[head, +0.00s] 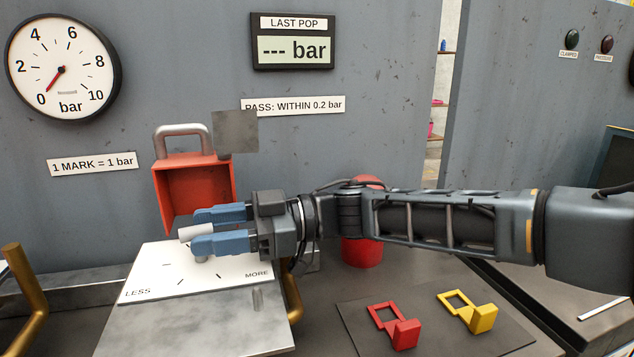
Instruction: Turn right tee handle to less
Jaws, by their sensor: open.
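A pale tee handle (191,233) stands over a white dial plate (160,270) marked LESS at its lower left and MORE at its lower right. The handle's bar points left out of my gripper (196,230). My gripper reaches in from the right with its two blue fingers open, one on the far side of the bar and one on the near side. I cannot tell whether either finger touches the bar. The fingers hide most of the handle, and the gripper covers part of the dial's marks. Only one tee handle is in view.
A red open box (195,183) with a grey handle stands behind the dial. A pressure gauge (62,68) reads near 0. The display (292,48) shows dashes. Brass bars (25,285) flank the plate. Red (402,332) and yellow (482,317) tags lie on a dark mat.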

